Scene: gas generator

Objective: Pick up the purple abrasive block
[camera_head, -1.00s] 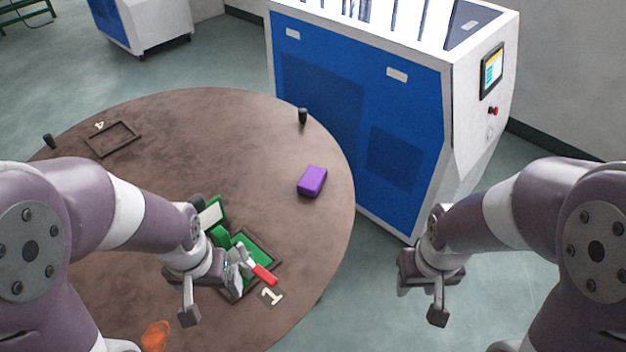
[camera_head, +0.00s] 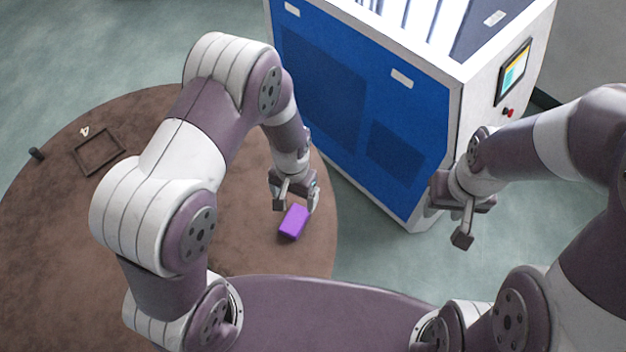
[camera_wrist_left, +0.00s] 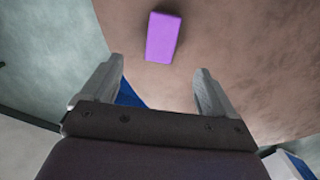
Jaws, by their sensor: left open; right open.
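The purple abrasive block (camera_head: 293,222) lies on the round brown table near its right edge. It also shows in the left wrist view (camera_wrist_left: 163,37), beyond the fingertips and roughly between their lines. My left gripper (camera_head: 294,194) is open and empty, just above and behind the block in the head view; it also shows in the left wrist view (camera_wrist_left: 158,82). I cannot tell whether a finger touches the block. My right gripper (camera_head: 460,218) is open and empty, off to the right over the floor, away from the table.
The round brown table (camera_head: 60,220) has a dark square frame (camera_head: 100,151) and a small black knob (camera_head: 36,153) at its far left. A blue and white machine (camera_head: 350,100) stands close behind the table's right edge. My left arm hides the table's middle.

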